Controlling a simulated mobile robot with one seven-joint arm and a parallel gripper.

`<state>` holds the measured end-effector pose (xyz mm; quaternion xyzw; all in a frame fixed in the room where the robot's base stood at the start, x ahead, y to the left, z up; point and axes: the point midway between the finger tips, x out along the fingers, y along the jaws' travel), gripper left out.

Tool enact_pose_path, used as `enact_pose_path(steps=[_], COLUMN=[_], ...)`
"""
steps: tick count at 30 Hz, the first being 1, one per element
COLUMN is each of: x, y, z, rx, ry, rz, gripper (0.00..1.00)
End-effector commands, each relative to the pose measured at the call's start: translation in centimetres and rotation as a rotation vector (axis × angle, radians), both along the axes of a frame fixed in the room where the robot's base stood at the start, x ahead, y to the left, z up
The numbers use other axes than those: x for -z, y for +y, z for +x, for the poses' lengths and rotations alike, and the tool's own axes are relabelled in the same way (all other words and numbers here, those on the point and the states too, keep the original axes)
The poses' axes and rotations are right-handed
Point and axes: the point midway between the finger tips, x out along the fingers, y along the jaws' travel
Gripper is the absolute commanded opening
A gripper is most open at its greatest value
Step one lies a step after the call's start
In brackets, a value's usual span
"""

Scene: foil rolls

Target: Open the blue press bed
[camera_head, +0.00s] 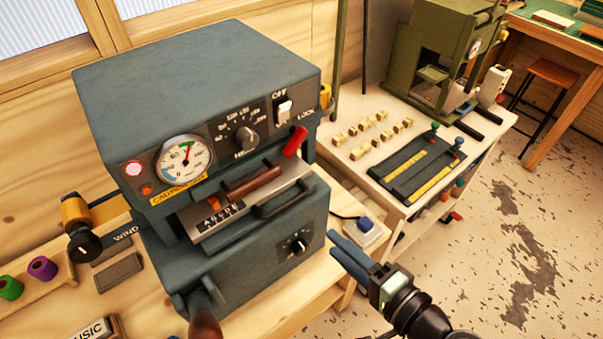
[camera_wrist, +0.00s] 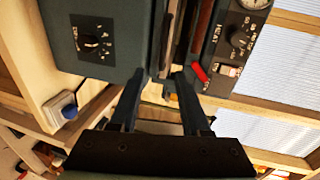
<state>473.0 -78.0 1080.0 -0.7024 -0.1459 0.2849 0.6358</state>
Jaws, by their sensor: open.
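The blue-grey press (camera_head: 200,75) stands on the wooden bench, and also fills the top of the wrist view (camera_wrist: 120,30). Its bed front (camera_head: 205,222), a metal plate with type on it, sits between the upper head and lower body. A black bar handle (camera_head: 283,204) is at the bed's right, below a brown grip (camera_head: 252,181). The red lock lever (camera_head: 295,141) is above right; it also shows in the wrist view (camera_wrist: 200,72). My gripper (camera_head: 336,245) is open and empty, right of the press's lower body and apart from the handle. Its fingertips (camera_wrist: 160,78) point toward the press front.
A blue button box (camera_head: 365,225) is on the bench right of the press. A round handle (camera_head: 205,318) sticks out at front. A white table (camera_head: 335,110) with a green press (camera_head: 440,50) stands at right. Bare floor (camera_head: 500,250) lies at front right.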

Motion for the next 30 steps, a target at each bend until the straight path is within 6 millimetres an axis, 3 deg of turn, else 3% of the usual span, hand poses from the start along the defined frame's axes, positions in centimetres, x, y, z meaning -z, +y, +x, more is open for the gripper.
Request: enact_pose_path(steps=[1,8,21,30], x=[-0.8,-0.6,1.0,1.9], y=[-0.1,0.6,5.6,7.3], z=[-0.3,0.3,7.2,9.6], rx=[0.0,-0.005,-0.006,-0.002], ry=[0.007,0.011,0.01,0.01], rz=[0.014,0.031,0.03,0.027], gripper=[0.47,0.47,0.47,0.47])
